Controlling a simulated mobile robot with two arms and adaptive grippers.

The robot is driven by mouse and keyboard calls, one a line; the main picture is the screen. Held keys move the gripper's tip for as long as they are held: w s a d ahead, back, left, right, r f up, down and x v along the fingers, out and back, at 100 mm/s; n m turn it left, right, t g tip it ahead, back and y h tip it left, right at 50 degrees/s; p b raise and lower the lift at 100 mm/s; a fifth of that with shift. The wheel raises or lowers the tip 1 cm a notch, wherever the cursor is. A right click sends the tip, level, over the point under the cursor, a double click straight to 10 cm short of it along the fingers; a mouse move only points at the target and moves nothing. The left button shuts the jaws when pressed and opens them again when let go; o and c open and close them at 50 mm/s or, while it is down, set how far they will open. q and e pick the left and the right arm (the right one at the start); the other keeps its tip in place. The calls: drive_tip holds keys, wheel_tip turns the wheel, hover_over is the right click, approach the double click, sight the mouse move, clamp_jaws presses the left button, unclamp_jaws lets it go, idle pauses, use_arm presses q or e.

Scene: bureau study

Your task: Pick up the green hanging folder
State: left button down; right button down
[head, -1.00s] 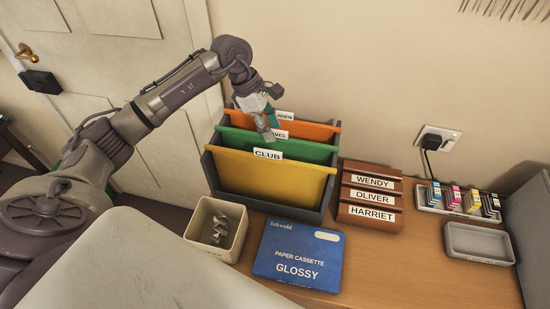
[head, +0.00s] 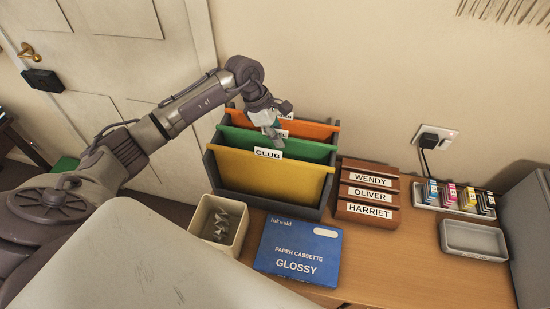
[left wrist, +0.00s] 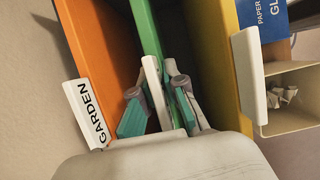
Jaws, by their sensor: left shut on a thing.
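The green hanging folder (head: 305,150) stands upright in a dark desktop file holder (head: 211,172), between an orange folder (head: 318,131) behind and a yellow folder (head: 275,178) labelled CLUB in front. My left gripper (head: 272,132) is over the green folder's top edge and covers most of its label. In the left wrist view, my left gripper (left wrist: 158,95) has its fingers on either side of the green folder's (left wrist: 147,32) white tab (left wrist: 157,92), shut on it. The folder still sits down in the holder. My right gripper is not in view.
A cream bin (head: 216,224) with metal pieces and a blue paper cassette box (head: 298,250) are in front of the holder. A brown name-labelled rack (head: 368,193) stands close to its right. Ink cartridges (head: 452,197) and a grey tray (head: 473,240) are farther right. A wall is behind.

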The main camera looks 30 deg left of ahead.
use_arm(q)
drive_tip(key=shift+r, duration=0.1)
idle(0.3)
drive_tip(key=shift+w+r, duration=0.1)
drive_tip(key=shift+r, duration=0.45)
wheel_tip(320, 180, up, 27)
drive_tip(key=b, duration=0.5)
drive_tip(key=shift+f, duration=0.1)
